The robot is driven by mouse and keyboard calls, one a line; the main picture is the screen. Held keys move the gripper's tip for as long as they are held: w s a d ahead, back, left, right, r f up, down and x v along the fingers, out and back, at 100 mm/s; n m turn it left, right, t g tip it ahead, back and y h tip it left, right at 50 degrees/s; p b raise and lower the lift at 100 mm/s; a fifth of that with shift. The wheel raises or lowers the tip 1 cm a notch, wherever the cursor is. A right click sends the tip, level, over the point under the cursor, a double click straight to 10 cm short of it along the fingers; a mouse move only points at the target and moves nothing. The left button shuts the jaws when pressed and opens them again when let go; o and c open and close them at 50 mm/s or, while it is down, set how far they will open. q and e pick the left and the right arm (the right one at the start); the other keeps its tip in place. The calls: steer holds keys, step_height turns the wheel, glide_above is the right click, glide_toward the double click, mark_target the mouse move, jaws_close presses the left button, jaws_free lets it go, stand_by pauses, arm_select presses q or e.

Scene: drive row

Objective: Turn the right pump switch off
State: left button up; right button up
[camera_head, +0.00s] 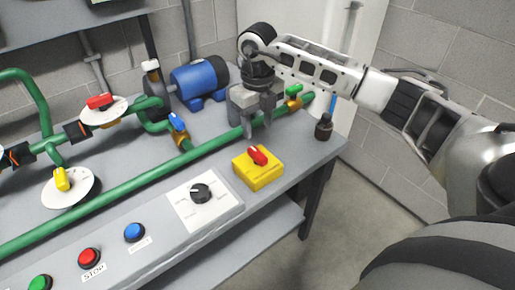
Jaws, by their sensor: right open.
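A yellow switch box (258,177) with a red rotary knob (258,155) stands near the right end of the grey bench. The knob's handle is turned at a slant; its markings are too small to read. My right gripper (256,131) comes in from the upper right. It points down, open and empty, above and behind the yellow box, close to the green pipe. It looks apart from the knob. A blue pump motor (201,80) stands behind, to the left of my gripper. My left gripper is not in view.
A green pipe (120,195) runs along the bench, with a blue-handled valve (178,122) and a green-handled valve (293,91). A black selector knob (201,192) and several push buttons, including a red one (89,257), line the front. A dark cup (323,127) stands at the right corner.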

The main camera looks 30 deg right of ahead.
mark_target(258, 152)
step_height(258, 152, down, 9)
steer(key=shift+f, duration=0.1)
stand_by(0.3)
steer(key=c, duration=1)
